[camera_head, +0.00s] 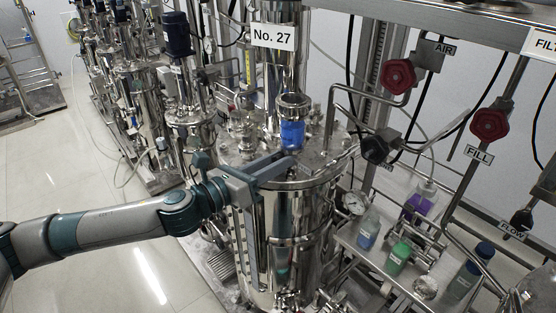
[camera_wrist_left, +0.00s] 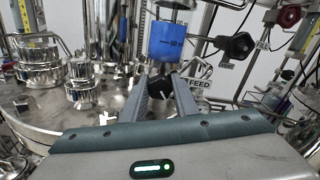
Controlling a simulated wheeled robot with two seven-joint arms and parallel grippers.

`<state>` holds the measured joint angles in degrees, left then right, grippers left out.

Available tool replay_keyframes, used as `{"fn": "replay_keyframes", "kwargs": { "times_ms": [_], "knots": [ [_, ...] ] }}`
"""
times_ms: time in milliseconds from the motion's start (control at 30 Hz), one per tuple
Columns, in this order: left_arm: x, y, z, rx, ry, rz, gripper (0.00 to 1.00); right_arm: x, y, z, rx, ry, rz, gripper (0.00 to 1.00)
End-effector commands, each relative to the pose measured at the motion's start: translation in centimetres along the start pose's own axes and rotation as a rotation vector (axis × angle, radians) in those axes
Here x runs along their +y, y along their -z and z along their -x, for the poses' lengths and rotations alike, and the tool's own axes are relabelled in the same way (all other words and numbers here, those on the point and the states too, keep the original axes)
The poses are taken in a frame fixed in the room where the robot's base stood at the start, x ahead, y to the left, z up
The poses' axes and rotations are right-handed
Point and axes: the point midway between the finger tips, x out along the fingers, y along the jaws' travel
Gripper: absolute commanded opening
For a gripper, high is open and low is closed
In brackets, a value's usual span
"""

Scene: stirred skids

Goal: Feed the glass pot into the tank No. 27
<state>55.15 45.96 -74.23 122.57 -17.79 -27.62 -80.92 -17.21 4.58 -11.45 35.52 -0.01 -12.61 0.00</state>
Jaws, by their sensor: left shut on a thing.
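The tank No. 27 (camera_head: 312,225) is a shiny steel vessel with a crowded lid, and its label (camera_head: 272,37) hangs above. The glass pot (camera_head: 292,133) holds blue liquid and stands upright over the lid below a steel cap. My left gripper (camera_head: 284,164) is just below the pot. In the wrist view its fingers (camera_wrist_left: 163,84) are closed about a small dark part under the pot, apparently a valve handle, mostly hidden between them.
More steel tanks (camera_head: 130,85) stand in a row at the left. Red valve wheels (camera_head: 397,76) and pipes crowd the right. A shelf at lower right holds a green bottle (camera_head: 398,258) and other bottles. The pale floor (camera_head: 80,180) at left is clear.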

Motion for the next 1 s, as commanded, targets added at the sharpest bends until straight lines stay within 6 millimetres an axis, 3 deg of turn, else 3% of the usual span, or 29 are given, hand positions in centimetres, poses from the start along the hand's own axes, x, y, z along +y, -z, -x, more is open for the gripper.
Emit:
{"fn": "replay_keyframes", "kwargs": {
  "times_ms": [200, 233, 267, 667, 1000],
  "knots": [
    [0.0, -0.1, 0.0, -0.002, -0.001, -0.002, 0.04, 0.0, 0.0, 0.0, 0.000, 0.000, 0.000, 0.54],
    [0.0, -0.1, 0.0, -0.002, -0.001, -0.002, 0.32, 0.0, 0.0, 0.0, 0.000, 0.000, 0.000, 0.54],
    [0.0, -0.1, 0.0, -0.002, -0.001, -0.002, 0.35, 0.0, 0.0, 0.0, 0.000, 0.000, 0.000, 0.54],
    [0.1, 0.0, 0.2, 0.000, -0.001, -0.002, 0.35, 0.0, 0.0, -0.1, 0.000, 0.000, 0.000, 0.54],
    [0.2, 0.2, 3.6, 0.000, -0.001, -0.002, 0.35, 0.0, -0.1, -1.5, 0.000, 0.000, 0.000, 0.54]
  ]
}}
